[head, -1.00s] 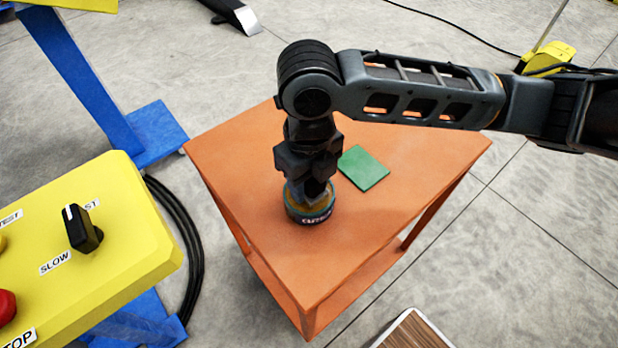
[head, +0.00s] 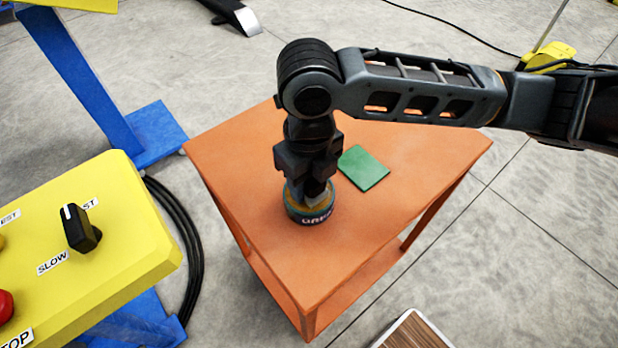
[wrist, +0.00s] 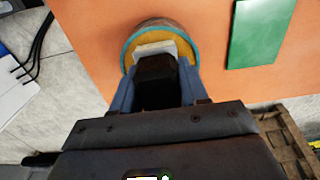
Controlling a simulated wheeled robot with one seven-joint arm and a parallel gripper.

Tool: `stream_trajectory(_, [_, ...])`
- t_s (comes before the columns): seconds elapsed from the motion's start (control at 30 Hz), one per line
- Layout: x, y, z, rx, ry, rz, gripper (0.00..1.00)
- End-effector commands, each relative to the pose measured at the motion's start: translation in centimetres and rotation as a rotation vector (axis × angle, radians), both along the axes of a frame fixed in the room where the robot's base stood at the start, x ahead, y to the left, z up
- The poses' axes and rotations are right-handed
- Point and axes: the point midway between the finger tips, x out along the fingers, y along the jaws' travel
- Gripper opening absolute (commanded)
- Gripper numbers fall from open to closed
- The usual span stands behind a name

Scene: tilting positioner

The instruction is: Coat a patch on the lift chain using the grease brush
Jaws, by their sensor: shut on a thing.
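A round tin (head: 308,217) with a dark teal side, a lettered label and a yellow-orange inside stands on the orange table. My gripper (head: 311,188) points straight down into its mouth. In the wrist view the two blue-grey fingers are shut on a dark block with a pale grey end, seemingly the grease brush (wrist: 156,75). Its far end is down in the tin (wrist: 131,40), so its tip is hidden. No lift chain can be made out in these views.
A green flat pad (head: 363,167) lies on the orange table (head: 330,265), right of the tin. A yellow control box (head: 120,235) with a black knob and a red stop button stands at the left. A blue post (head: 80,75) rises behind it. Black cable (head: 190,250) lies on the floor.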

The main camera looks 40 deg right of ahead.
Motion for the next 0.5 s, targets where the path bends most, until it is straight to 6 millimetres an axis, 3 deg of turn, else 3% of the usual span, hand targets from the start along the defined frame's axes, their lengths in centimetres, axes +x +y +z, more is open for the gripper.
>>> stream_trajectory(0.3, [-0.1, 0.0, -0.2, -0.001, 0.004, -0.001, 0.20])
stream_trajectory(0.5, [0.0, 0.0, 0.9, -0.002, 0.003, 0.000, 0.20])
